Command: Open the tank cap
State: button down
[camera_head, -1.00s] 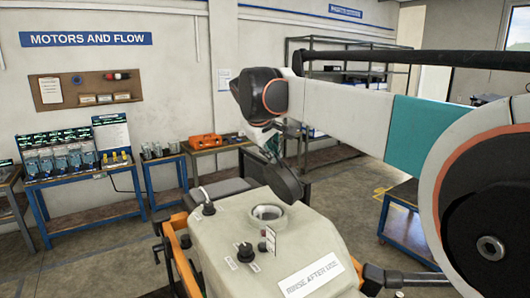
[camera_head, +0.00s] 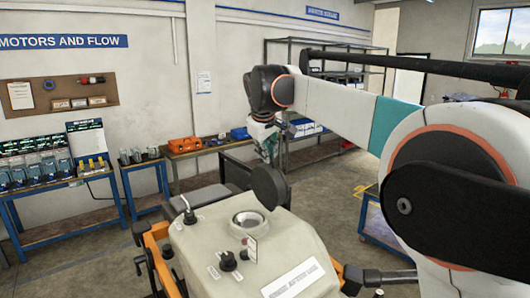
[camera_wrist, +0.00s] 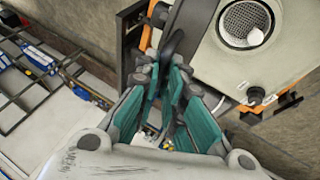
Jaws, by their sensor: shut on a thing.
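The pale tank (camera_head: 215,250) stands low in the head view with its round filler opening (camera_head: 250,222) uncovered. The opening, with a mesh strainer inside, also shows at the upper right of the wrist view (camera_wrist: 243,22). The dark round cap (camera_head: 270,187) stands on edge above and behind the opening, apart from it. My gripper (camera_head: 268,158) is shut on the cap from above. In the wrist view, my gripper's teal-padded fingers (camera_wrist: 163,72) close around the dark cap (camera_wrist: 186,28), seen edge-on and partly hidden by the fingers.
A small tag (camera_head: 252,248) and a black knob (camera_head: 228,261) stand on the tank top. An orange frame (camera_head: 158,262) surrounds the tank. Blue workbenches (camera_head: 62,200) line the back wall.

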jog(key=c, duration=2)
grip_release()
jog(key=shift+d+f, duration=0.1)
jog(key=v, duration=1.2)
jog(key=shift+w, duration=0.15)
